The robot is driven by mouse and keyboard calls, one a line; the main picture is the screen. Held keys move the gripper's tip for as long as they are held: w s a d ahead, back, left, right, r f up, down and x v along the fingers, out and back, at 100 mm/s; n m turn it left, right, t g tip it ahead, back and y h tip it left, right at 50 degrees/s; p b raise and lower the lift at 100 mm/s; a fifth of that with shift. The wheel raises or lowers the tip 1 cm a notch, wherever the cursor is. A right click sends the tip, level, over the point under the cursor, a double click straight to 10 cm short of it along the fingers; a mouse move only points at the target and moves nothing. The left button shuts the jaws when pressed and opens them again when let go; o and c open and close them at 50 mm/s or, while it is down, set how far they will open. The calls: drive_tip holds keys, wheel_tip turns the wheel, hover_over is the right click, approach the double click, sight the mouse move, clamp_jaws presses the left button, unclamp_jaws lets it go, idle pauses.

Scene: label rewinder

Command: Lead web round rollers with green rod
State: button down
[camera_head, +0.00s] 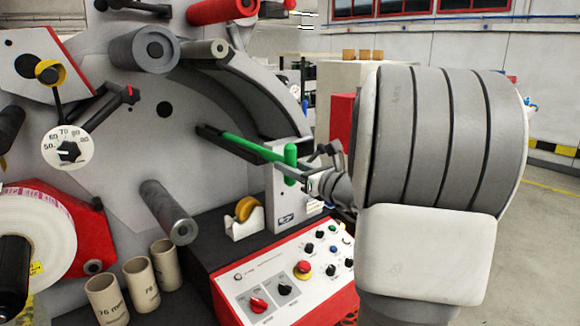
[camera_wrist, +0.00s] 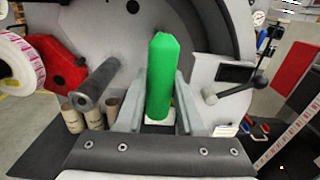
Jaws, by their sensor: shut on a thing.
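My gripper (camera_head: 296,177) is shut on the green rod (camera_head: 253,148), which points left across the machine face toward a dark bar. In the wrist view the green rod (camera_wrist: 160,78) stands between the two fingers (camera_wrist: 159,108). An upright green piece (camera_head: 291,153) shows by the fingers; I cannot tell whether it belongs to the rod. Grey rollers stick out at the upper middle (camera_head: 143,49), beside it (camera_head: 205,50), and lower down (camera_head: 168,211); the lower one also shows in the wrist view (camera_wrist: 96,84). The label roll (camera_head: 40,238) sits at the left. No web is clearly seen round these rollers.
A red-edged control panel (camera_head: 290,270) lies below my gripper. Cardboard cores (camera_head: 141,282) and a yellow tape dispenser (camera_head: 244,216) stand on the dark ledge. A dial (camera_head: 70,147) is at the left. In the wrist view a printed strip (camera_wrist: 291,136) slants at the right.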

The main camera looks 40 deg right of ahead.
sight(294, 150)
drive_tip(key=shift+r+p, duration=0.9)
drive_tip(key=shift+r, duration=0.6)
drive_tip(key=shift+r, duration=0.1)
drive_tip(key=shift+r+p, duration=0.35)
drive_tip(key=shift+r, duration=0.2)
drive_tip(key=s+d, duration=0.2)
drive_tip(key=s, duration=2.5)
drive_tip(key=shift+w+f, duration=0.1)
